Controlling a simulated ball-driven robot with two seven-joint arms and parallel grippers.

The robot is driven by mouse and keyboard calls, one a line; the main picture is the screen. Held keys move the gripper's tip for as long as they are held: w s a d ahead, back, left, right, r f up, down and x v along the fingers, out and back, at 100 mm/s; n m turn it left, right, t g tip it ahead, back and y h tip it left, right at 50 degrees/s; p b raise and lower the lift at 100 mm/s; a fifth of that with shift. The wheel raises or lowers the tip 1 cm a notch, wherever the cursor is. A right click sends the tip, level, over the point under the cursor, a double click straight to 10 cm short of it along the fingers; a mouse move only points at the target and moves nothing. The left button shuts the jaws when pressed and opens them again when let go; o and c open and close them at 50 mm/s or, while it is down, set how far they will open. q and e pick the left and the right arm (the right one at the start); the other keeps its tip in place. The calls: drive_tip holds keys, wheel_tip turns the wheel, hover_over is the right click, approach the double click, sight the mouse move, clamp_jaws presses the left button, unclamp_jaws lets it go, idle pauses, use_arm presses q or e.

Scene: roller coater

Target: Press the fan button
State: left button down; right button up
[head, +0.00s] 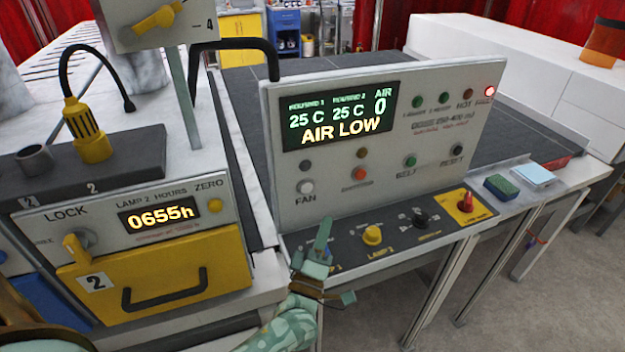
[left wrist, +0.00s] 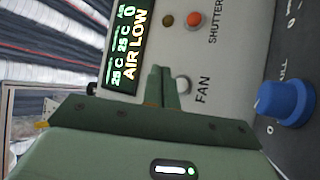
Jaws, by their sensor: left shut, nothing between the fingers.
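The fan button (head: 306,187) is a round pale button above the word FAN, low on the left of the grey control panel (head: 440,150). In the left wrist view the fan button (left wrist: 183,86) shows right beside my fingertips. My left gripper (head: 324,228) is shut and empty, in front of the panel and below the fan button in the head view. In the left wrist view its closed fingers (left wrist: 162,80) point at the panel, partly overlapping the button's edge. I cannot tell whether they touch it. My right gripper is not in view.
The panel display (head: 340,115) reads AIR LOW, and a red lamp (head: 490,91) glows at the top right. A blue knob (left wrist: 286,102) sits near my left gripper. Other knobs, including a yellow one (head: 372,235), line the lower ledge. A yellow drawer (head: 160,275) stands left.

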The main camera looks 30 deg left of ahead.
sight(311, 185)
use_arm(q)
drive_tip(key=w+a+b, duration=0.2)
drive_tip(key=w+a, duration=0.3)
drive_tip(key=a, duration=0.1)
drive_tip(key=shift+w+a, duration=0.25)
drive_tip(key=shift+w, duration=0.05)
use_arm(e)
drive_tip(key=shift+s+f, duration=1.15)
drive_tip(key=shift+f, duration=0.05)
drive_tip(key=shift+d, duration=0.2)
use_arm(q)
drive_tip(key=shift+w+a, duration=0.1)
drive_tip(key=shift+a, duration=0.05)
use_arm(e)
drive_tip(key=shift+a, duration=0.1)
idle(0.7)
use_arm(q)
drive_tip(key=shift+w+a, duration=0.15)
drive_tip(key=shift+a, duration=0.05)
